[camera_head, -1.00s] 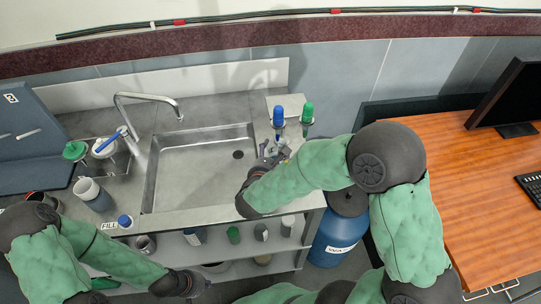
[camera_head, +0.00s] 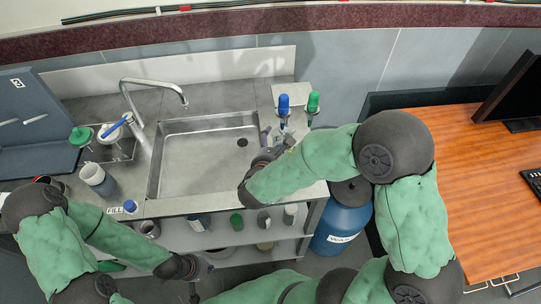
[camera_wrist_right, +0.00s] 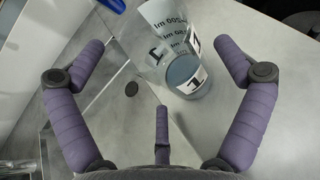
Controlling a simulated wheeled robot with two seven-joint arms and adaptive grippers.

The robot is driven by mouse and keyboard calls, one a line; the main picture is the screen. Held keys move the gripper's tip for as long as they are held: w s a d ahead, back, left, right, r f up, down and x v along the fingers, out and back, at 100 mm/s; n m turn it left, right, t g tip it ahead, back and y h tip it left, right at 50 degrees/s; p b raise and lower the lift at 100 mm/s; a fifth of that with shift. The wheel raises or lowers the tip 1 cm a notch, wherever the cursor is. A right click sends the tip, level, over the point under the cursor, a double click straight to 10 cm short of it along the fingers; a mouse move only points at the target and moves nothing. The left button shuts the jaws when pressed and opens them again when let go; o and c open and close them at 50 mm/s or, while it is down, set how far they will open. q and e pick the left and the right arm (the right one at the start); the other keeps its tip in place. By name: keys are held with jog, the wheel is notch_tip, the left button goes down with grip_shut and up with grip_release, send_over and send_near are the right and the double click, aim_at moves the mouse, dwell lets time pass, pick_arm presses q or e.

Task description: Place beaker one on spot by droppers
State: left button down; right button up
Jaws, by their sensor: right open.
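Beaker one (camera_wrist_right: 186,62) is clear, with a black "1" on a white label and grey print. In the right wrist view it stands on the pale counter, beyond the palm and between the spread fingers. My right gripper (camera_wrist_right: 158,52) is open, its purple fingers apart from the beaker. In the head view my right gripper (camera_head: 277,143) is at the sink's right edge, and the beaker is mostly hidden there. The blue dropper (camera_head: 284,104) and green dropper (camera_head: 313,102) stand just behind it. My left gripper (camera_head: 201,270) is low in front of the shelf; its fingers are unclear.
The sink basin (camera_head: 207,155) lies left of my right gripper, with a tap (camera_head: 150,84) behind. A grey beaker (camera_head: 98,178) stands at the counter's left. Several bottles are on the shelf (camera_head: 225,238) below. A blue waste drum (camera_head: 342,218) is to the right.

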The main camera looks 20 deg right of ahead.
jog(key=p+v, duration=0.3)
jog(key=v, duration=0.8)
dwell(1.7)
